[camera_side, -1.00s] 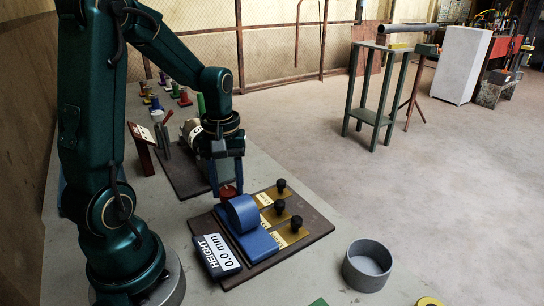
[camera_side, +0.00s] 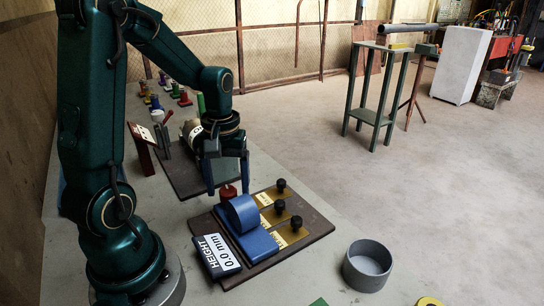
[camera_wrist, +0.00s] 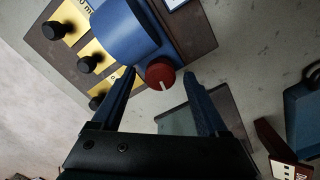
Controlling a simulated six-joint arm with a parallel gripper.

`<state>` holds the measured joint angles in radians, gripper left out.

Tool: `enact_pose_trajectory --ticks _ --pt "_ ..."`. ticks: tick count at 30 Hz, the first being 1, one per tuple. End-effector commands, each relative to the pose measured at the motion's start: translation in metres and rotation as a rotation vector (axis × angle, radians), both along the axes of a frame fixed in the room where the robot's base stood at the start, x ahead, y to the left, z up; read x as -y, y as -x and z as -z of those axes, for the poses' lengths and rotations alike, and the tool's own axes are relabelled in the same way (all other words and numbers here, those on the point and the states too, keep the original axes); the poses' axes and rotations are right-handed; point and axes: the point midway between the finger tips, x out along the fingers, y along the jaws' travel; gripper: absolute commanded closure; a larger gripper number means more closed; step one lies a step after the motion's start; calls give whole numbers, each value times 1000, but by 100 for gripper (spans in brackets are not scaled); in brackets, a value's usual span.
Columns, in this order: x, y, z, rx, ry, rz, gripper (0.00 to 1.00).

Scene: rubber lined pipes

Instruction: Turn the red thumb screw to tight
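The red thumb screw (camera_wrist: 160,76) is a round knob with a white mark line, at the end of the blue gauge body (camera_wrist: 108,25). In the wrist view the mark points down toward my gripper. My gripper (camera_wrist: 161,73) is open, with one fingertip on each side of the knob and a gap visible on the right. I cannot tell whether the left fingertip touches it. In the side view the red screw (camera_side: 229,190) shows low between the fingers of my gripper (camera_side: 228,186). The height display (camera_side: 217,254) reads 0.0 mm.
Three black knobs (camera_side: 280,207) stand on yellow plates beside the blue body, on a brown base board (camera_side: 318,226). A grey round bowl (camera_side: 367,266) stands right of it. Several coloured pieces (camera_side: 184,97) and a small tilted sign (camera_side: 141,146) stand farther back.

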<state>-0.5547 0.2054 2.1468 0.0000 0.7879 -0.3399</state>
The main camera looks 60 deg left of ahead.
Motion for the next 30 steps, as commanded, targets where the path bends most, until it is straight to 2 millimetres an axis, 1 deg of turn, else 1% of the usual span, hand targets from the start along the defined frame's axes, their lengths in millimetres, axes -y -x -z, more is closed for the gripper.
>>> enact_pose_trajectory --ticks 5,8,15,20,24,30 --pt "0 0 0 -1 1 0 23" --pt "0 0 -4 1 0 0 23" --pt "-1 -1 -34 4 -2 0 23" --pt "0 -1 -48 3 -2 0 23" --pt "0 0 -51 0 0 0 23" --pt "0 0 -51 -1 1 -1 23"
